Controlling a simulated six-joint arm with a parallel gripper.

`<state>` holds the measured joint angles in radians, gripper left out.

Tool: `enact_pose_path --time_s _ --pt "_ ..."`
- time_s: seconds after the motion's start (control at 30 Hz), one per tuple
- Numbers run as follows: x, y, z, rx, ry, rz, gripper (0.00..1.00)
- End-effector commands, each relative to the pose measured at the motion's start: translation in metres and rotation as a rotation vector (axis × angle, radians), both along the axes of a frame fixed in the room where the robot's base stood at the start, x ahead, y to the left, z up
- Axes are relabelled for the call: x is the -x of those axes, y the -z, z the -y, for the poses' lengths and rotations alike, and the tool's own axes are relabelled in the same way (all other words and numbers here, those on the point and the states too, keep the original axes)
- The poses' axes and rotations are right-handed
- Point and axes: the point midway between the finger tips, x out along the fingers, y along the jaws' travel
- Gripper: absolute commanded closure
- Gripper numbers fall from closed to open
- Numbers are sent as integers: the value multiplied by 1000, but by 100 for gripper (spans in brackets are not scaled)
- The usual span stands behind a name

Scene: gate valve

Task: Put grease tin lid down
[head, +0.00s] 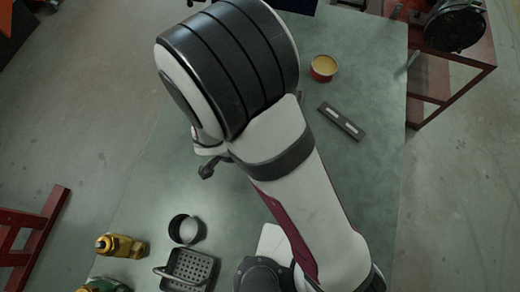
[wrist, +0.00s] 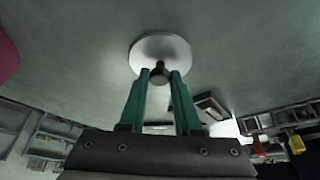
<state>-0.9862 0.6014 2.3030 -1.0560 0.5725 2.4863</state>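The grease tin lid (wrist: 172,48) is a pale round disc with a small dark knob at its centre, seen in the wrist view. My gripper (wrist: 161,75) has its two teal fingers closed on either side of the knob. I cannot tell whether the lid touches the table or hangs just above it. The open grease tin (head: 323,68), red with yellowish grease inside, stands on the table at the upper right of the head view. In the head view my arm hides the gripper and the lid.
The grey-green table (head: 375,75) holds a dark flat bar (head: 341,121) near the tin. At the lower left are a dark round cup (head: 185,229), a perforated basket (head: 187,270) and a brass fitting (head: 120,246). A red stand (head: 440,82) is beyond the right edge.

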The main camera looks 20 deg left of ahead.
Motion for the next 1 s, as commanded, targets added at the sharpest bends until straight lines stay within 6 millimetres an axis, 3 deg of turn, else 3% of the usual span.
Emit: enact_pose_path --time_s 0.03,0.17,0.57,0.8,1.0 --pt "0 0 0 0 0 0 80" --pt "0 0 0 0 0 0 100" --pt "0 -4 0 -1 -1 2 100" --pt "-1 -43 -1 -6 1 4 100" --pt "-8 -69 47 -3 7 4 100"
